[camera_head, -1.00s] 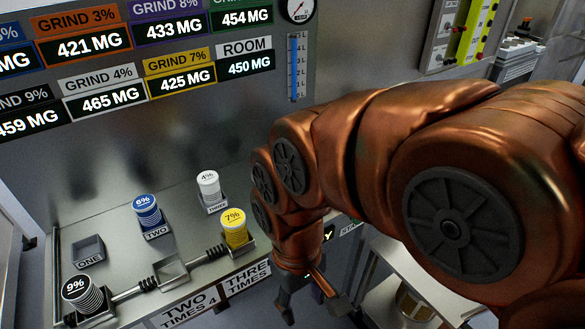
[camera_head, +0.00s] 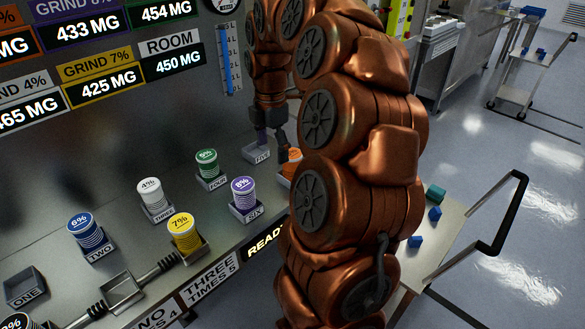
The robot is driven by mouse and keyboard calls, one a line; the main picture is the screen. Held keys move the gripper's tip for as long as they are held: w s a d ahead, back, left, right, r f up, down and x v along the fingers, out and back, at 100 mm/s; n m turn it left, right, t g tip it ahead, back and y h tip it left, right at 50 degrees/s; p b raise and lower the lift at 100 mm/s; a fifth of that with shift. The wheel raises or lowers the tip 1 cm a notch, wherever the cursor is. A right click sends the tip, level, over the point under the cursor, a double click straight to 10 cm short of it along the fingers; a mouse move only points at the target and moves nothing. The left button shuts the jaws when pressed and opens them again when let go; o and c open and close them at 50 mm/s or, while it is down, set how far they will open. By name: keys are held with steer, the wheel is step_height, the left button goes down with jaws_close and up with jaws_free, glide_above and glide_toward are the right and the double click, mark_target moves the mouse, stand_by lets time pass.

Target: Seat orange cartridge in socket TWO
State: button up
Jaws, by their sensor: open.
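The orange cartridge (camera_head: 293,163) stands upright at the right end of the bench, in or on a holder. My arm hides much of it. My gripper (camera_head: 272,148) is open and points down, just left of the orange cartridge and over the socket marked FIVE (camera_head: 255,155). I see no cartridge between the fingers. The socket marked TWO (camera_head: 99,254) holds a blue 6% cartridge (camera_head: 86,230) at the left of the bench.
Socket ONE (camera_head: 25,288) is empty. White 4% (camera_head: 151,193), green (camera_head: 207,163) and purple 8% (camera_head: 243,192) cartridges stand in THREE, FOUR and SIX. A yellow 7% cartridge (camera_head: 183,232) stands beside an empty rail holder (camera_head: 122,291). A cart with blue blocks (camera_head: 415,241) is at right.

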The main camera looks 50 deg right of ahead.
mark_target(294, 153)
steer(key=shift+n, duration=0.9)
steer(key=d, duration=0.2)
steer(key=d+f, duration=0.1)
steer(key=d, duration=0.4)
steer(key=shift+s+d+f, duration=0.15)
steer(key=shift+d, duration=0.05)
steer(key=shift+f, duration=1.15)
steer(key=shift+w+a+f+p, duration=0.15)
steer(key=shift+f+p, duration=0.45)
steer(key=shift+f, duration=0.75)
steer(key=shift+w+d+f+p, duration=0.15)
steer(key=shift+f+p, duration=0.45)
steer(key=shift+f, duration=0.75)
steer(key=shift+a, duration=0.1)
steer(key=c, duration=1.5)
